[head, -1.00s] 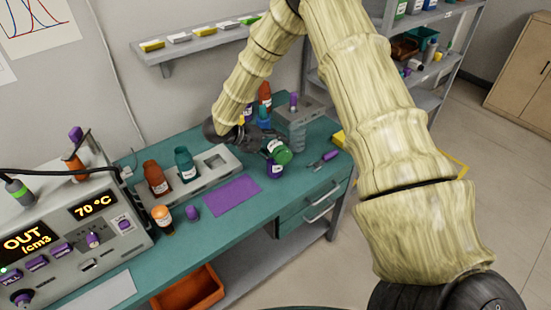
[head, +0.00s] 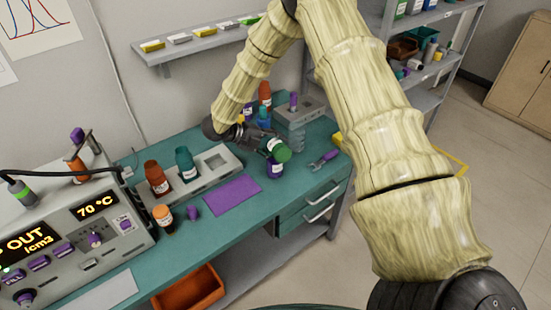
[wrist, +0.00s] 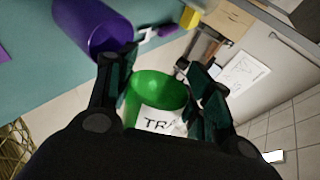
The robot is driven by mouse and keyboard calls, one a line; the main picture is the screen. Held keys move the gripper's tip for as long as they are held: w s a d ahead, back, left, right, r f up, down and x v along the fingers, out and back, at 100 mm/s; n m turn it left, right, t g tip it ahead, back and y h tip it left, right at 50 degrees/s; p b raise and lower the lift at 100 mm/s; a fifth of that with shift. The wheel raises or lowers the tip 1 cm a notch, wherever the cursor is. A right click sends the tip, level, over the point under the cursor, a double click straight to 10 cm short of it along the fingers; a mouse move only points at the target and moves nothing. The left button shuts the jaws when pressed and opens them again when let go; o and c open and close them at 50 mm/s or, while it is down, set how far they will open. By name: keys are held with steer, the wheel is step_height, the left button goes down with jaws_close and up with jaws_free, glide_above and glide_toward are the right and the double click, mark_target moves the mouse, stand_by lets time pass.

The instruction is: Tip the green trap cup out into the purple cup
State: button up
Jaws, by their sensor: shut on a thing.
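My gripper (head: 264,143) is shut on the green trap cup (head: 281,153) above the right end of the bench. In the wrist view the green cup (wrist: 157,92) sits between the two fingers (wrist: 165,95), its white label partly readable as "TRA". The cup looks tilted. The purple cup (head: 275,171) stands on the bench just below the green cup, partly covered by it in the head view. In the wrist view the purple cup (wrist: 97,30) is at the upper left, beside the left finger. I cannot see the contents of either cup.
A red-brown bottle (head: 157,178) and a teal bottle (head: 186,165) stand in a grey rack to the left. A clear ribbed container (head: 297,137) stands close behind the cups. A purple-handled tool (head: 323,161) lies to their right. The purple mat (head: 232,195) is bare.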

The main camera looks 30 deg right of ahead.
steer(key=shift+w+n+g+p, duration=0.1)
steer(key=shift+n+g+p, duration=0.2)
steer(key=shift+g, duration=0.1)
stand_by(0.4)
steer(key=shift+w+r+n+g+p, duration=0.2)
steer(key=shift+r+n+g+p, duration=0.3)
steer(key=shift+r+p, duration=0.15)
stand_by(0.8)
steer(key=shift+w+d+f+n+g, duration=0.1)
steer(key=shift+w+f+n+g, duration=0.1)
steer(key=shift+n+g, duration=0.35)
steer(key=shift+w+d+f+n+g, duration=0.1)
steer(key=shift+w+n+g, duration=0.1)
steer(key=shift+n+g, duration=0.3)
stand_by(1.8)
steer(key=shift+r, duration=0.1)
stand_by(0.6)
